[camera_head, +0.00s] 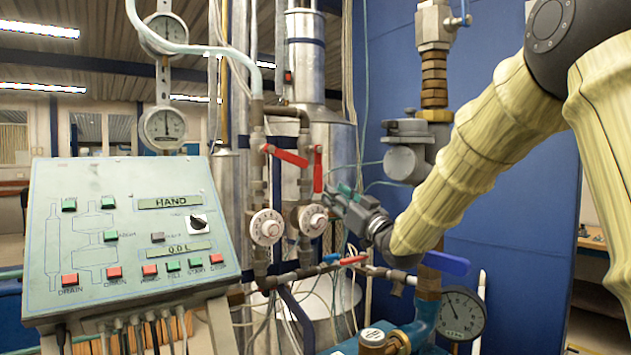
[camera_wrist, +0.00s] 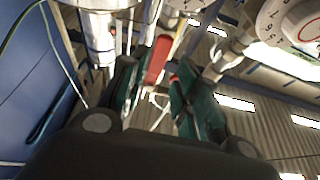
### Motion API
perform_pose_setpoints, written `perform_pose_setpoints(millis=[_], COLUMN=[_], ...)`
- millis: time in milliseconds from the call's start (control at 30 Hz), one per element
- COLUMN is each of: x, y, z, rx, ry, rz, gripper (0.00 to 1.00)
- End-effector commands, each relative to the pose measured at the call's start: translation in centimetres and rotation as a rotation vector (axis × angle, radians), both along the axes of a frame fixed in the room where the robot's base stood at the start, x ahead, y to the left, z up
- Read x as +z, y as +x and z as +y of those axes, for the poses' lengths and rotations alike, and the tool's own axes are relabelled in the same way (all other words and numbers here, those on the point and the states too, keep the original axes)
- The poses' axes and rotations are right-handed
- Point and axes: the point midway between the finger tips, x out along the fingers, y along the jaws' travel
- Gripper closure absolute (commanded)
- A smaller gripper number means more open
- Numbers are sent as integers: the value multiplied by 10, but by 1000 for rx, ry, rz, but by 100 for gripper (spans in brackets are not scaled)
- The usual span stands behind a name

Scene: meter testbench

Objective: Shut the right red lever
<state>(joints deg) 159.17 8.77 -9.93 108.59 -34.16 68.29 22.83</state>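The right red lever (camera_head: 317,168) stands about upright on its pipe, above the right round white dial (camera_head: 313,220). The left red lever (camera_head: 285,155) is tilted, sloping down to the right. My gripper (camera_head: 340,193) is just right of and below the right lever. In the wrist view my gripper (camera_wrist: 157,95) is open, its green-padded fingers apart. A red lever (camera_wrist: 157,60), seemingly the right one, shows ahead in the gap between them. I cannot tell whether a finger touches it.
A control panel (camera_head: 130,235) with buttons stands at the left. The left white dial (camera_head: 267,227) is beside the right one. A blue lever (camera_head: 446,263) and a pressure gauge (camera_head: 461,313) are below my arm. Metal pipes and cables crowd the area around the levers.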

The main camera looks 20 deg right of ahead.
Motion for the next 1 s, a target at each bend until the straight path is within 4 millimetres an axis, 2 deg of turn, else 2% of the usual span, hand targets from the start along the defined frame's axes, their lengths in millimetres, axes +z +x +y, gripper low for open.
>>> perform_pose_setpoints(millis=[300, 500, 700, 1000], x=[21, 30, 35, 35], y=[46, 67, 77, 78], z=[17, 26, 30, 30], rx=[1, 2, 2, 2], ry=[-2, 0, 1, 0], rz=[-1, 0, -2, -1], gripper=[69, 69, 69, 69])
